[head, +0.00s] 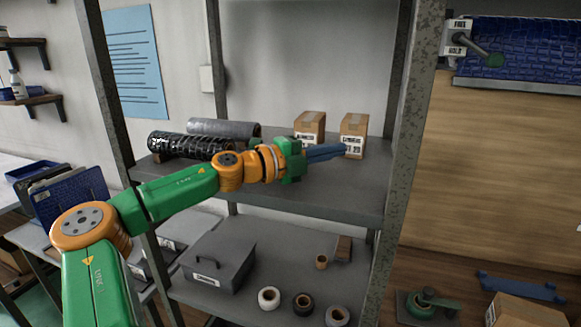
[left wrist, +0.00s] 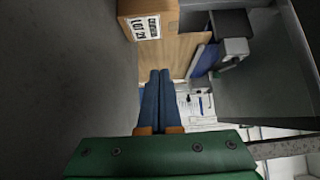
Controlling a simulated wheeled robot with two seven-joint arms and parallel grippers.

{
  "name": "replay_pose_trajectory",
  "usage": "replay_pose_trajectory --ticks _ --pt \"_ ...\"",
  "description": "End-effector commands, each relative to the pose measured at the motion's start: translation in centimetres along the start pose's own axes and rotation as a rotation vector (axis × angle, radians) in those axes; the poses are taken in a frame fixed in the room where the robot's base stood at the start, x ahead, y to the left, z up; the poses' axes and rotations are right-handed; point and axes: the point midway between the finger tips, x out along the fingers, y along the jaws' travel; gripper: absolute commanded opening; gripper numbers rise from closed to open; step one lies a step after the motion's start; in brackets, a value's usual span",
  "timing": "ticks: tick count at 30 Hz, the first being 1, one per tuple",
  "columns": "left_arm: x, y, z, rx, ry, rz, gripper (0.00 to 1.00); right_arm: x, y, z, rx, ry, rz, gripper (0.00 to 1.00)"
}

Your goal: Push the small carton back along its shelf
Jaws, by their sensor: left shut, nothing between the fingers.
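Two small brown cartons with white labels stand upright on the upper shelf (head: 335,203), a left one (head: 309,127) and a right one (head: 353,128). My left gripper (head: 344,151) reaches in from the left above the shelf. Its blue fingers are shut and empty, with their tips just in front of the right carton's lower face in the head view. In the left wrist view a labelled carton (left wrist: 148,24) is at the top, and the shut fingers (left wrist: 160,75) appear apart from it. My right gripper is not in view.
Two dark rolls (head: 185,144) lie on the shelf's left part. Grey metal posts (head: 409,130) bound the shelf. The lower shelf holds a grey box (head: 218,262) and several small rolls (head: 303,303). The upper shelf's front right is clear.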

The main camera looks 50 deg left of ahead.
Motion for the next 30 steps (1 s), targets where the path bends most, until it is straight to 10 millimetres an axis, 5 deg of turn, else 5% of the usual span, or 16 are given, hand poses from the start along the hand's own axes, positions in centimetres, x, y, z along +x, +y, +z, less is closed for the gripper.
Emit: replay_pose_trajectory --ticks 8,16,21,30 --pt "-2.2 0.6 0.1 0.002 -0.005 -0.003 0.0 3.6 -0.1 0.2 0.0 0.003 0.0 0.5" --pt "-6.8 0.7 0.1 0.002 -0.007 -0.003 0.0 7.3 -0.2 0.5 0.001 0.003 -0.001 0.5" --pt "-8.7 0.3 0.0 0.0 -0.005 -0.001 0.0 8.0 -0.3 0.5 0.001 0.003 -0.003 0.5" --pt "-9.1 0.0 0.0 -0.002 -0.003 -0.001 0.0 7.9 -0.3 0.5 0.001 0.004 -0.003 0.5"
